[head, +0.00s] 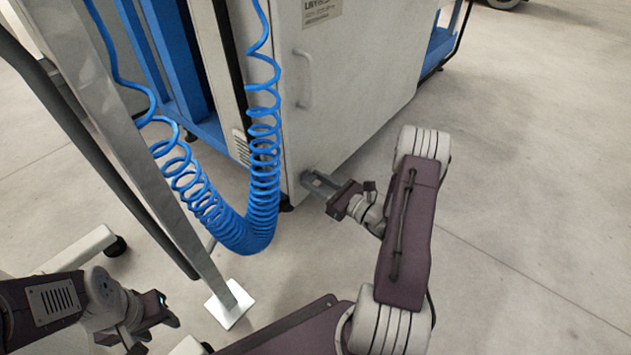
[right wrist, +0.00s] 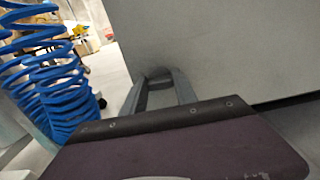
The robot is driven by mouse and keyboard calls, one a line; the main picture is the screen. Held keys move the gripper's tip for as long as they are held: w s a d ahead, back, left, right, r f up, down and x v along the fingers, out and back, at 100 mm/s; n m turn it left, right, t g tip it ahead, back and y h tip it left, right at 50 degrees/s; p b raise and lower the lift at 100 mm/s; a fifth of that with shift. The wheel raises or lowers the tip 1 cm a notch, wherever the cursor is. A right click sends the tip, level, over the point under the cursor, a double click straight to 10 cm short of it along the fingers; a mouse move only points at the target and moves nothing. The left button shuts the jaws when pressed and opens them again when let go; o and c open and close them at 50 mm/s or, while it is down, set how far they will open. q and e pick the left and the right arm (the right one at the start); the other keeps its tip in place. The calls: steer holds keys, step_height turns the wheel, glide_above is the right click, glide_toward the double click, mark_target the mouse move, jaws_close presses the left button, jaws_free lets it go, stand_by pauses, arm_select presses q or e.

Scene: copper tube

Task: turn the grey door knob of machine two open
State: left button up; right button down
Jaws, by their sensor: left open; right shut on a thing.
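The pale grey machine (head: 340,85) stands in the upper middle of the head view. A light handle (head: 304,80) is on its front. My right gripper (head: 313,182) reaches the lower left part of that front, its fingertips against the panel. It is shut on the grey door knob, which is mostly hidden by the fingers. My left gripper (head: 155,322) is open and empty at the lower left, well away from the machine.
A blue coiled hose (head: 262,190) hangs just left of the right gripper and also shows in the right wrist view (right wrist: 45,85). A slanted metal post (head: 165,175) with a white foot (head: 229,305) stands between my arms. The floor (head: 520,200) on the right is clear.

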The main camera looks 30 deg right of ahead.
steer(key=shift+r+m+p, duration=0.15)
steer(key=shift+m+p, duration=0.25)
steer(key=shift+p, duration=0.25)
steer(key=m+p, duration=0.5)
steer(key=p, duration=0.2)
steer(key=shift+m, duration=0.4)
steer(key=shift+d+m+p, duration=0.1)
steer(key=shift+m+p, duration=0.75)
steer(key=shift+m, duration=0.05)
steer(key=m+p, duration=0.2)
steer(key=m, duration=0.2)
steer(key=shift+m+p, duration=0.3)
steer(key=m, duration=0.2)
steer(key=m+p, duration=0.1)
steer(key=m, duration=0.1)
steer(key=shift+f+m, duration=0.3)
steer(key=shift+f, duration=0.05)
steer(key=c, duration=1)
jaws_free()
steer(key=shift+o, duration=0.2)
